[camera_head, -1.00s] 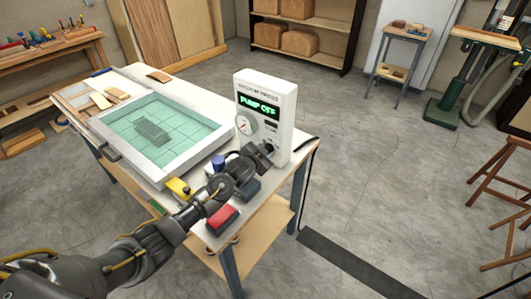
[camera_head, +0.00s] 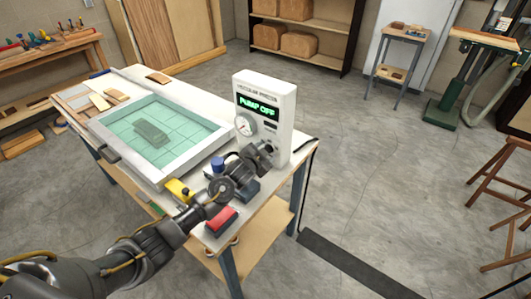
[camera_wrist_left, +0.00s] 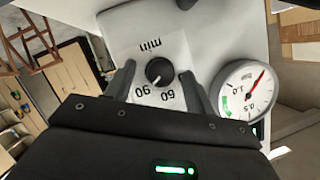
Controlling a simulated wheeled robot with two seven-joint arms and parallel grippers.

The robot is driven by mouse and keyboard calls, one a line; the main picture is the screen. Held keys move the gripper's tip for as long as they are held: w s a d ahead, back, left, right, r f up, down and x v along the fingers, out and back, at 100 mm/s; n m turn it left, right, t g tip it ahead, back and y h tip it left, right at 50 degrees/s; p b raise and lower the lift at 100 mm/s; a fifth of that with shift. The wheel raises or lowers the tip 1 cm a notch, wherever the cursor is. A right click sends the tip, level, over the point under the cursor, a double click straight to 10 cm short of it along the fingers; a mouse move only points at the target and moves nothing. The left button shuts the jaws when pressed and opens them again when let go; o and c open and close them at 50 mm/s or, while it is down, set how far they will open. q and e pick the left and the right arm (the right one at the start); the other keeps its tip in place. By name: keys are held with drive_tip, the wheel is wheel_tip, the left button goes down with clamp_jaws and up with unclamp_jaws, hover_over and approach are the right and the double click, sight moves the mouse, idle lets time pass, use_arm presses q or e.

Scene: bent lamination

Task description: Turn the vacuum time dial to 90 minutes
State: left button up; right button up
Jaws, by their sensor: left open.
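The vacuum press control box (camera_head: 266,100) stands at the table's right end, its display reading "PUMP OFF". In the left wrist view the black vacuum time dial (camera_wrist_left: 159,71) sits on the white panel, seen upside down, with "min", "90" and "60" printed around it. I cannot tell surely which mark it points to. My left gripper (camera_head: 262,151) is at the lower front of the box and hides the dial in the head view. In the wrist view its open fingers (camera_wrist_left: 159,73) stand on either side of the dial, with gaps to it. My right gripper is not in view.
A round pressure gauge (camera_wrist_left: 246,90) is close beside one finger; it also shows on the box (camera_head: 244,124). The teal-covered press frame (camera_head: 208,150) is left of the box. A red block (camera_head: 222,220), a yellow item (camera_head: 178,189) and a blue-topped item (camera_head: 218,163) are near my arm.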

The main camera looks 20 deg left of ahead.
use_arm(q)
drive_tip(key=b+v, duration=0.1)
drive_tip(key=v, duration=1)
drive_tip(key=shift+b, duration=0.3)
drive_tip(key=shift+w+d, duration=0.1)
drive_tip(key=shift+d, duration=0.05)
